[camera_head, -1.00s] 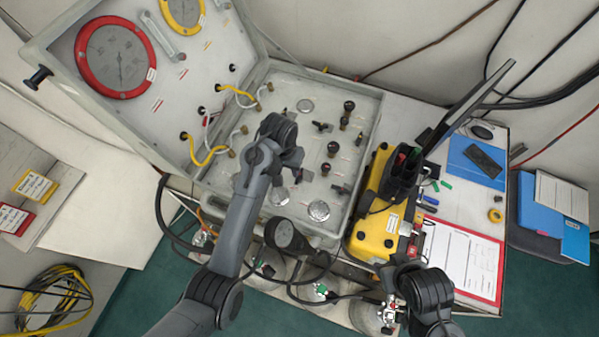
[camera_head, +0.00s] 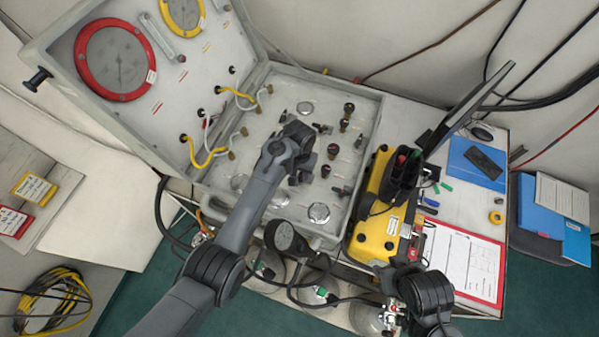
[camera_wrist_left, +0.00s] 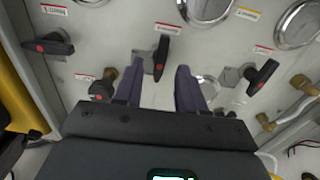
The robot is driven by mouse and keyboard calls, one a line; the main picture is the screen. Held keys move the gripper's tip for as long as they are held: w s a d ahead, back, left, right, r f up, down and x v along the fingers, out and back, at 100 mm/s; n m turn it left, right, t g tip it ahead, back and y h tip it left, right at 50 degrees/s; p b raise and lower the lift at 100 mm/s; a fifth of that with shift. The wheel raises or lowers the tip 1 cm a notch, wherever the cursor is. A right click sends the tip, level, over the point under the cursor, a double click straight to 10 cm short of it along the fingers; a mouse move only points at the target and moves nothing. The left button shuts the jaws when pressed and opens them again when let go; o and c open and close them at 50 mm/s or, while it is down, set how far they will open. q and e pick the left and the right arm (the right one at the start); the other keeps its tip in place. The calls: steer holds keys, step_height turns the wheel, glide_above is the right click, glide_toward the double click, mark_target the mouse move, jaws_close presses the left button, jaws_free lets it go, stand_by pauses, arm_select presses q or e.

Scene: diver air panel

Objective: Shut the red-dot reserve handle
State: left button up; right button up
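In the left wrist view, several black lever handles with red dots stand on the pale panel. The middle handle (camera_wrist_left: 162,58) points up and down in the picture, under a small red-edged label too small to read. The other red-dot handles are at left (camera_wrist_left: 50,44), lower left (camera_wrist_left: 100,90) and right (camera_wrist_left: 262,77). My left gripper (camera_wrist_left: 158,75) is open and empty, its fingertips either side of the middle handle's lower end; contact cannot be told. In the head view my left wrist (camera_head: 290,145) hangs over the panel (camera_head: 270,110) and hides part of it.
The raised lid holds a red-rimmed gauge (camera_head: 117,58) and yellow hoses (camera_head: 207,154). Black knobs (camera_head: 349,108) and round silver caps (camera_head: 319,212) stand up from the panel. A yellow case (camera_head: 376,235) stands close on the right.

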arm_select(q)
steer(key=shift+f, duration=0.85)
jaws_close()
